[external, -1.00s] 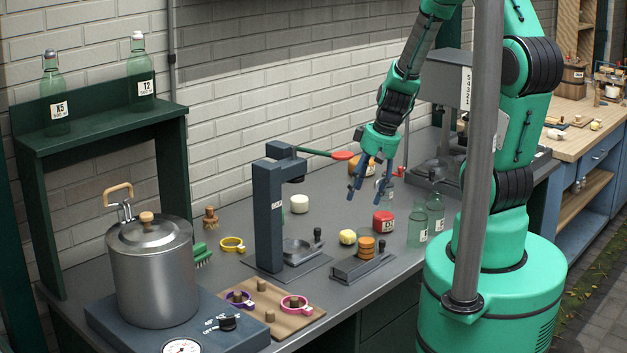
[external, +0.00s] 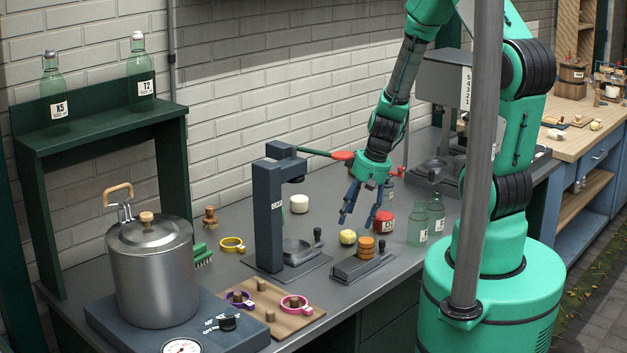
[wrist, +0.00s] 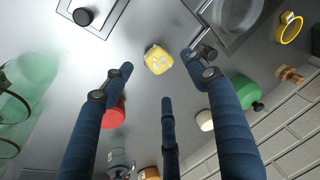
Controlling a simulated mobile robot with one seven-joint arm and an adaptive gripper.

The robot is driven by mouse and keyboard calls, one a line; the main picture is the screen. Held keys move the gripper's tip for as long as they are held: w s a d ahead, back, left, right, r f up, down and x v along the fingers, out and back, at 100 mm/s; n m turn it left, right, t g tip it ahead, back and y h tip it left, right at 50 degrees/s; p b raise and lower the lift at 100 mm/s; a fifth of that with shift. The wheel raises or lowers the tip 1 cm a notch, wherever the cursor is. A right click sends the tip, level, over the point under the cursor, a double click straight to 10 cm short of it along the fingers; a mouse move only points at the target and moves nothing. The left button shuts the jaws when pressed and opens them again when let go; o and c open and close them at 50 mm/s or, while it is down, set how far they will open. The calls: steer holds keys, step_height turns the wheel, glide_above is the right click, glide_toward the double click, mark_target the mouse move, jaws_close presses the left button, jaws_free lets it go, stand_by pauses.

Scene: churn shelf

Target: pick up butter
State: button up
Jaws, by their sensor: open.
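The butter, a small pale yellow lump (external: 347,237), sits on the grey counter between the dark press stand and the red jar. It also shows in the wrist view (wrist: 158,59), just beyond my fingertips and between them. My gripper (external: 357,215) is open and empty, pointing down a little above and beside the butter. In the wrist view its blue fingers (wrist: 160,80) are spread wide, with a third finger below the middle.
A red jar (external: 383,221) and green glass bottles (external: 418,226) stand to the right. Stacked orange discs (external: 366,247) sit on a dark holder in front. The press stand (external: 268,215) is to the left, with a white cylinder (external: 299,203) behind.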

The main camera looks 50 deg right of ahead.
mark_target(349, 232)
steer(key=shift+f, duration=0.1)
steer(key=shift+b+x, duration=0.5)
steer(key=shift+x, duration=2.05)
steer(key=c, duration=1.1)
